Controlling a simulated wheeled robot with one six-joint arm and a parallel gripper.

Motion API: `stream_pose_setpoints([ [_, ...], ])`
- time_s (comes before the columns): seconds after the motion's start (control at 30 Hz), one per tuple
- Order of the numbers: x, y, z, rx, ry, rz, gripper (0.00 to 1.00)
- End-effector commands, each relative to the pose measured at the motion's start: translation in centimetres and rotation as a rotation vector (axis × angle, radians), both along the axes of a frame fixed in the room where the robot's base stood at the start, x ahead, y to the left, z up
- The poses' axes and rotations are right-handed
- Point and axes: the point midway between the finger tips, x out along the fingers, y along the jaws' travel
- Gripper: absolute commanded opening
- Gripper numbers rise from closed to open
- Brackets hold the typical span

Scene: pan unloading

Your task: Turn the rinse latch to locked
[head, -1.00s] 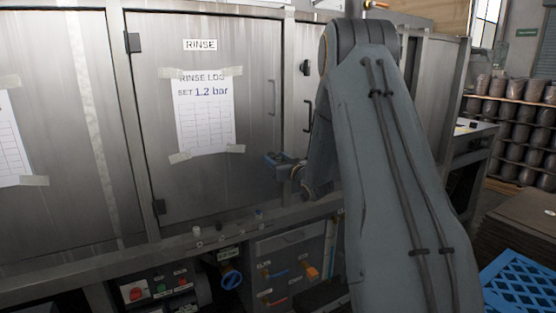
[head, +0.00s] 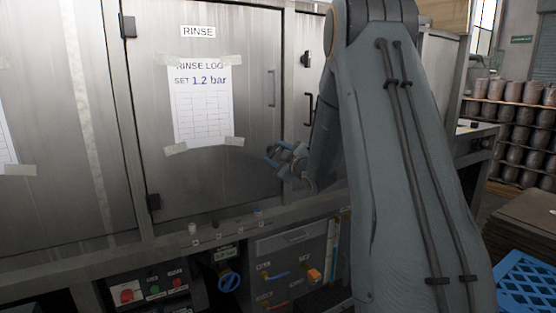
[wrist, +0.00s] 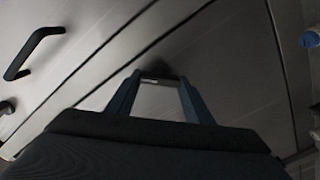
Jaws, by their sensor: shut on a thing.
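My gripper (head: 272,153) is at the lower right edge of the steel rinse door (head: 215,185), seen in the head view. In the wrist view its two blue fingers (wrist: 157,82) reach up to the panel and are shut on a small dark piece, the rinse latch (wrist: 163,73). The latch is mostly hidden by the fingers, so its exact angle cannot be told. In the head view the gripper and my arm cover it.
A black handle (head: 308,109) is on the neighbouring panel. A ledge with small knobs (head: 259,213) runs below. A blue crate (head: 527,283) is at lower right.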

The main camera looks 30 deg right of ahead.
Motion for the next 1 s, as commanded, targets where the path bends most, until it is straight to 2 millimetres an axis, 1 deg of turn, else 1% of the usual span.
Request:
stream_pose_setpoints([
  [0.3,0.11,-0.04,-0.21,-0.303,-0.015,-0.002,0.24],
  [0.6,0.09,0.06,-0.32,-0.556,-0.023,-0.001,0.24],
  [0.8,0.07,0.1,-0.32,-0.675,-0.026,0.0,0.24],
  [1.0,0.05,0.12,-0.24,-0.748,-0.027,0.0,0.24],
])
